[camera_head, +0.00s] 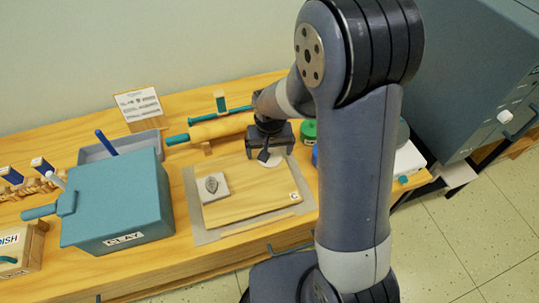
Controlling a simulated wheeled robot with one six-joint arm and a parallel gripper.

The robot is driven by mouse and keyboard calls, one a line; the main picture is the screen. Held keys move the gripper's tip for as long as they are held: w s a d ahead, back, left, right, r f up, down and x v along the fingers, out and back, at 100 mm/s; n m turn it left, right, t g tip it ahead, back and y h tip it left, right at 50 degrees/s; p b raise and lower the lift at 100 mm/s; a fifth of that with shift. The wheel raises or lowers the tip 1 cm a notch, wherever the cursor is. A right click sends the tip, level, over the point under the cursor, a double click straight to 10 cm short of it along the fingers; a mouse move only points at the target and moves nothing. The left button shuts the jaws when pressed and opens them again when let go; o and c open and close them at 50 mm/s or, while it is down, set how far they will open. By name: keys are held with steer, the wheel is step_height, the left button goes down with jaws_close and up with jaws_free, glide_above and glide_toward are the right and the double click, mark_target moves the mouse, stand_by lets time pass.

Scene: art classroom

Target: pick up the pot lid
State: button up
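My gripper (266,151) is over the back right part of a wooden board on the table. A pale round disc (274,162) lies on the board just below it and is partly hidden by the gripper. It may be the pot lid, but I cannot tell for sure. A small dark part shows between the gripper's fingers and the disc; I cannot tell whether it is a knob or part of my gripper. I cannot tell whether the gripper touches the disc or how far its fingers are apart.
The wooden board (245,205) also holds a square tile with a leaf print (213,187). A teal box marked CLAY (115,200) stands left. A rolling pin (222,127) lies behind. A green-lidded jar (308,131) stands close right of my gripper. A grey cabinet (465,70) stands right.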

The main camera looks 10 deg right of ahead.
steer(key=shift+f, duration=0.2)
steer(key=shift+c, duration=0.4)
steer(key=c, duration=1)
steer(key=shift+o, duration=0.2)
